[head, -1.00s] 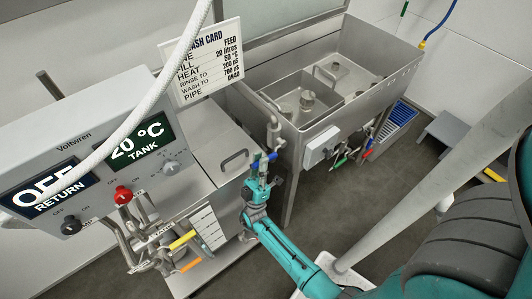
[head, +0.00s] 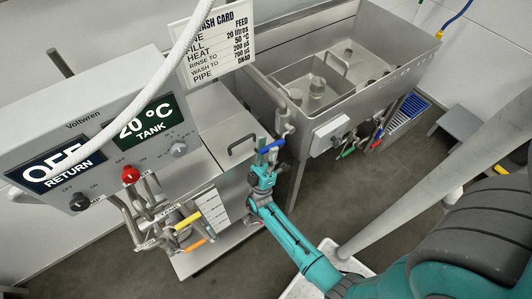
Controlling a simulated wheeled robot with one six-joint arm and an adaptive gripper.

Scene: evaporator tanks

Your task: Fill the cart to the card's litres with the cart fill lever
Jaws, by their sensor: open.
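The lever with the blue handle (head: 271,146), which I take for the cart fill lever, is on pipework at the cart's right edge. My gripper (head: 267,157) is open right at the blue handle, its fingers close around or beside it; I cannot tell if they touch. The steel cart (head: 215,145) has a closed lid with a dark handle. A white scale (head: 213,208) is on its front; its level is too small to read. The wash card (head: 219,42) reads fill 20 litres, heat 50 °C.
The Voltwren panel (head: 90,125) shows OFF for return and 20 °C for tank. Yellow- and orange-handled pipework (head: 180,225) is on the cart's front. A steel evaporator tank (head: 335,80) stands behind, with green and red valves below. A grey step (head: 460,122) is at right.

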